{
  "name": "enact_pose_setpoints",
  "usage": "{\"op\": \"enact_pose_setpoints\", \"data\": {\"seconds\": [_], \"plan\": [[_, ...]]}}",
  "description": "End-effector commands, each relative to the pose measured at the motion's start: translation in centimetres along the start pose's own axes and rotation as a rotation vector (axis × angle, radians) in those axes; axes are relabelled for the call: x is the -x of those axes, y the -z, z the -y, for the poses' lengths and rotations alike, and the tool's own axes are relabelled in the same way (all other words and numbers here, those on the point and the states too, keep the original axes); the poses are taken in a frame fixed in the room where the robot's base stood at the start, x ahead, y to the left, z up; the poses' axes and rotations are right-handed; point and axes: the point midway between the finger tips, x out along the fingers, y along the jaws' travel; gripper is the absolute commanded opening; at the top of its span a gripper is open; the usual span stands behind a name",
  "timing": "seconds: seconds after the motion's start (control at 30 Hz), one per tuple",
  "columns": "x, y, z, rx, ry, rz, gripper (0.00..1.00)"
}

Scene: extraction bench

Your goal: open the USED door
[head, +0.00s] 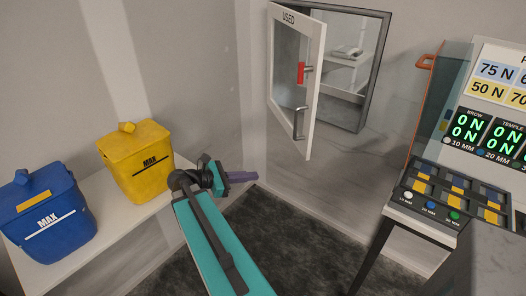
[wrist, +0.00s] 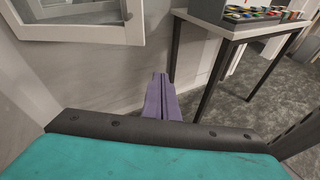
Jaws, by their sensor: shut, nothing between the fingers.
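The USED door (head: 292,75) is a white-framed glazed door in the wall, swung ajar to the left of its grey-framed opening. A silver handle (head: 299,123) is low on its right side and a red latch piece (head: 301,72) sits above it. In the wrist view the lower part of the door (wrist: 86,33) is at the upper left. My gripper (head: 256,176), with purple fingers, is shut and empty. It is below and left of the door, apart from it. Its closed fingers also show in the wrist view (wrist: 161,82).
A yellow bin (head: 137,165) and a blue bin (head: 46,219) stand on a white shelf at the left. A table with a tray of coloured parts (head: 453,195) and a display panel (head: 492,128) stands at the right. Dark floor lies between.

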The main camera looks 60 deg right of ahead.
Motion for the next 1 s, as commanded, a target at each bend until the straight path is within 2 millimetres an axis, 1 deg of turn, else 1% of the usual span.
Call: {"op": "enact_pose_setpoints", "data": {"seconds": [0.03, 0.07, 0.1, 0.17, 0.2, 0.27, 0.3, 0.37, 0.4, 0.47, 0.5, 0.57, 0.6, 0.67, 0.7, 0.77, 0.8, 0.87, 0.9, 0.97, 1.0], "plan": [[0.7, 2.7, 0.6, -0.010, -0.007, -0.046, 0.00], [1.0, 4.3, 0.9, -0.020, -0.009, -0.076, 0.00], [1.5, 6.3, 1.4, -0.034, -0.010, -0.114, 0.00], [2.3, 9.4, 2.4, -0.056, -0.005, -0.172, 0.00], [2.9, 11.4, 3.1, -0.070, -0.001, -0.209, 0.00], [3.7, 14.2, 4.3, -0.091, 0.012, -0.264, 0.00], [4.3, 16.1, 5.1, -0.106, 0.022, -0.300, 0.00], [5.2, 18.9, 6.5, -0.128, 0.043, -0.351, 0.00], [5.8, 20.6, 7.5, -0.142, 0.060, -0.384, 0.00], [6.8, 23.2, 9.2, -0.164, 0.088, -0.432, 0.00], [7.4, 24.8, 10.3, -0.179, 0.111, -0.461, 0.00], [8.3, 27.2, 12.2, -0.202, 0.146, -0.503, 0.00], [8.9, 28.6, 13.4, -0.216, 0.174, -0.529, 0.00], [9.9, 30.8, 15.4, -0.239, 0.217, -0.565, 0.00], [10.5, 32.1, 16.8, -0.255, 0.248, -0.587, 0.00], [11.4, 34.0, 19.0, -0.279, 0.297, -0.615, 0.00], [12.0, 35.3, 20.4, -0.294, 0.331, -0.633, 0.00], [12.8, 36.9, 22.7, -0.319, 0.386, -0.653, 0.00], [13.4, 38.0, 24.2, -0.335, 0.424, -0.665, 0.00], [14.2, 39.5, 26.5, -0.362, 0.482, -0.678, 0.00], [14.8, 40.3, 28.1, -0.379, 0.522, -0.683, 0.00]]}}
